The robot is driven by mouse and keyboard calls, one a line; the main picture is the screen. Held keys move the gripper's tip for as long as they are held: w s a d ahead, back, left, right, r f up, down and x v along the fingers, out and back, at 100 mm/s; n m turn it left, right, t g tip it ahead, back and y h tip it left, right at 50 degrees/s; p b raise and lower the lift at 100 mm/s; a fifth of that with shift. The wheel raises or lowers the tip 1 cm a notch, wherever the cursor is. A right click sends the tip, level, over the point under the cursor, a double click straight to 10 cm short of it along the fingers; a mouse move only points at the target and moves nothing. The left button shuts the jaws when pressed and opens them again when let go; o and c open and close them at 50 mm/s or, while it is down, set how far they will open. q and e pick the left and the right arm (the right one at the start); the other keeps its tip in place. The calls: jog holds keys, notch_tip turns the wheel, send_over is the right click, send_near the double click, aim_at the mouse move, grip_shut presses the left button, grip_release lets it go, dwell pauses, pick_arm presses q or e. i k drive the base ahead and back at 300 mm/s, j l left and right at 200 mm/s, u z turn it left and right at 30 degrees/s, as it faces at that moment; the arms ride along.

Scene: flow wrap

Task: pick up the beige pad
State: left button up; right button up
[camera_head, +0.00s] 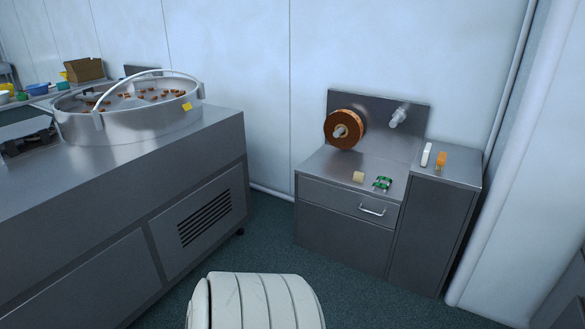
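The beige pad (358,176) is a small block lying on the top of the grey metal cabinet (325,163) at the right. A small green item (382,183) lies just to the right of the pad, apart from it. Nothing covers the pad. Neither of my grippers shows in the head view.
A brown roll (344,129) is mounted on the cabinet's upright back plate. A white item (427,154) and an orange item (441,159) stand on the higher right section. A large machine with a round metal bowl (130,122) fills the left. Dark green floor (270,235) lies open between them.

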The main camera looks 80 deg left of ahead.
aim_at(358, 177)
jog(key=u, duration=1.8)
jog(key=i+j+u, duration=0.2)
jog(key=i+j, duration=0.2)
jog(key=i, duration=0.2)
jog(key=i+j, duration=0.2)
jog(key=i, duration=0.2)
jog(key=i+j, duration=0.2)
jog(key=i, duration=0.2)
jog(key=i+j, duration=0.15)
jog(key=i, duration=0.25)
